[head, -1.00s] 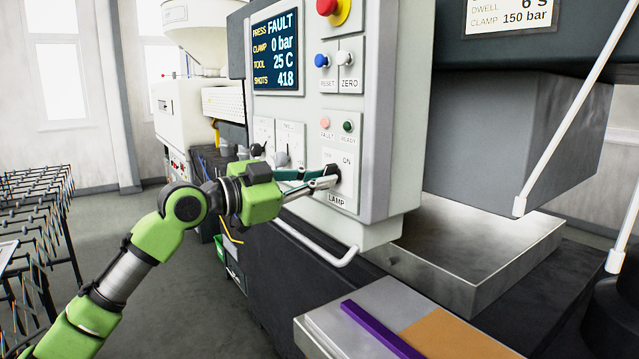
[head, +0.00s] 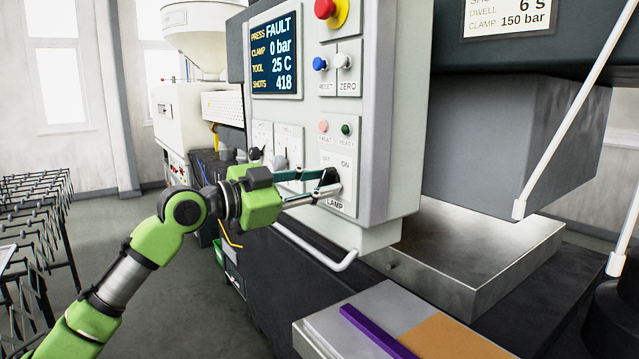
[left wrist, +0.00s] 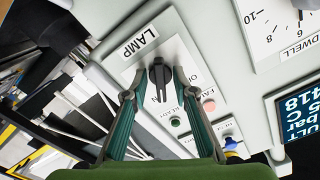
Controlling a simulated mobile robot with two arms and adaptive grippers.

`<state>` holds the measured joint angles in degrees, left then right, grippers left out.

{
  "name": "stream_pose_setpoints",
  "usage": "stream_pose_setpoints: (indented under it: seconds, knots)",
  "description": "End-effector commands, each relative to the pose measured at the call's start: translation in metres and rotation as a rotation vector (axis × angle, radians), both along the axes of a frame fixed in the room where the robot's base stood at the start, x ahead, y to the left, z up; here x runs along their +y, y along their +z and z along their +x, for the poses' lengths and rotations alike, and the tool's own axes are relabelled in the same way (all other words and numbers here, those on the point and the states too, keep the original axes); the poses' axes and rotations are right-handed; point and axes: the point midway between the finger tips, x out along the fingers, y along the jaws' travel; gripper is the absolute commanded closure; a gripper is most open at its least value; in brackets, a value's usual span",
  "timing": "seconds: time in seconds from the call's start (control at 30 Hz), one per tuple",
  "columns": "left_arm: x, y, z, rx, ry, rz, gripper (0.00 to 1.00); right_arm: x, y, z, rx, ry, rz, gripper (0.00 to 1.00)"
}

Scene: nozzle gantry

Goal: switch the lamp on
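The lamp switch is a black rotary knob (head: 331,178) on a white plate marked LAMP (head: 336,204), low on the grey control panel. OFF and ON are printed above it. My left gripper (head: 325,187) is at the knob, its two fingers reaching in from the left. In the left wrist view the knob (left wrist: 159,74) lies between the fingertips of my left gripper (left wrist: 155,88). The fingers are apart, with a small gap visible on each side of the knob. Which mark the knob points at I cannot tell. My right gripper is out of view.
Fault and ready lights (head: 334,128), reset and zero buttons (head: 332,63) and a red stop button (head: 326,8) sit above the switch. A white handle bar (head: 335,265) runs below the panel. A table with a purple bar (head: 375,330) stands at the front.

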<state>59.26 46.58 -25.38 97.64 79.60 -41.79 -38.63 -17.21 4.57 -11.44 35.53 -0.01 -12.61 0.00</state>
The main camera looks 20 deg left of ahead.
Motion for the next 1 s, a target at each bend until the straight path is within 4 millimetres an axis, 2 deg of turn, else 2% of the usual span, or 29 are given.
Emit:
stream_pose_setpoints:
  seconds: [0.13,0.27,0.6,0.8,1.0]
  knots:
    - [0.003,0.000,-0.003,0.000,0.001,-0.001,0.74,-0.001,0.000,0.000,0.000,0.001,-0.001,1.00]
    - [0.014,0.000,-0.016,0.000,0.004,0.001,0.74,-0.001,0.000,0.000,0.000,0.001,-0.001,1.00]
    - [0.058,-0.002,-0.073,0.005,0.003,0.005,0.74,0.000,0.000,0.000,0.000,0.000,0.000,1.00]
    - [0.070,-0.002,-0.089,0.004,0.001,0.000,0.74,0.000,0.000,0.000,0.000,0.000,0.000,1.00]
    - [0.073,-0.001,-0.094,0.001,-0.001,0.000,0.74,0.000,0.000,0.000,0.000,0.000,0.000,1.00]
